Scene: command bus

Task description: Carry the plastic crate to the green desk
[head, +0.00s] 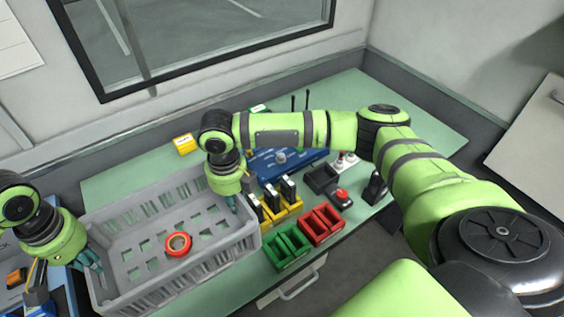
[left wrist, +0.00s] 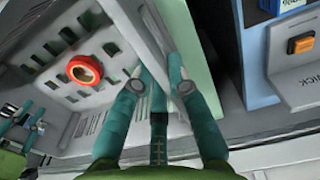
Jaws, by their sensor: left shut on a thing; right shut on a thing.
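The grey plastic crate (head: 205,264) is at the left of the green desk (head: 345,100) in the head view, over the desk's left part. I cannot tell whether its base touches the desk. A red roll of tape (head: 178,244) lies inside it. My left gripper (head: 97,266) is shut on the crate's left wall. The left wrist view shows its fingers (left wrist: 158,82) on either side of the crate wall (left wrist: 138,35), with the red roll (left wrist: 84,70) inside. My right gripper (head: 236,206) is shut on the crate's right wall.
Right of the crate stand yellow holders (head: 281,208) with black devices, green bins (head: 287,246) and red bins (head: 321,225). A blue panel (head: 290,166) and a yellow box (head: 185,145) are behind. The desk's far right is clear.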

